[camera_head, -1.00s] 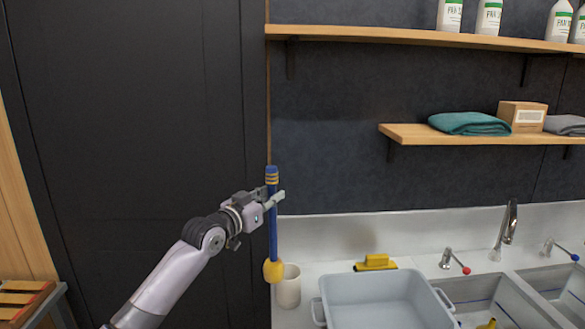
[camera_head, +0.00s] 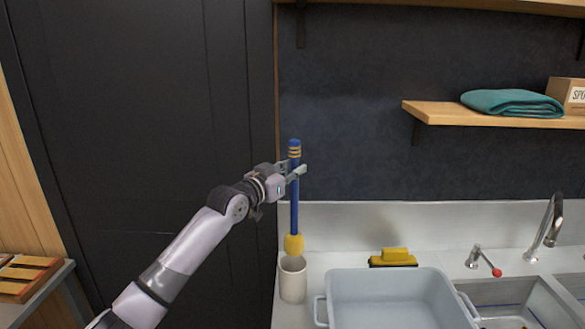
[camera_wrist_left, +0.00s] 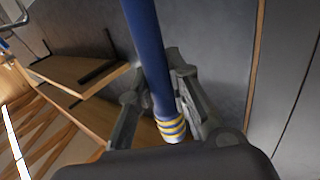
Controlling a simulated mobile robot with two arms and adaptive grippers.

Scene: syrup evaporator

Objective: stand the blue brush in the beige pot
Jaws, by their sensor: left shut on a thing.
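The blue brush (camera_head: 294,205) has a blue handle with yellow bands near its top and a yellow head at its lower end. My left gripper (camera_head: 297,171) is shut on the upper handle and holds the brush upright. The left wrist view also shows the blue handle (camera_wrist_left: 152,60) between the gripper's fingers (camera_wrist_left: 160,95). The beige pot (camera_head: 292,282) stands on the counter directly below the yellow head in the head view. The head appears at or just above the pot's rim; I cannot tell whether it is inside. My right gripper is not in view.
A grey basin (camera_head: 395,300) stands right of the pot, close to it. A yellow and black block (camera_head: 392,258) lies behind the basin. A tap (camera_head: 548,225) and sinks are at the right. A shelf (camera_head: 440,112) with a teal towel (camera_head: 512,102) hangs above.

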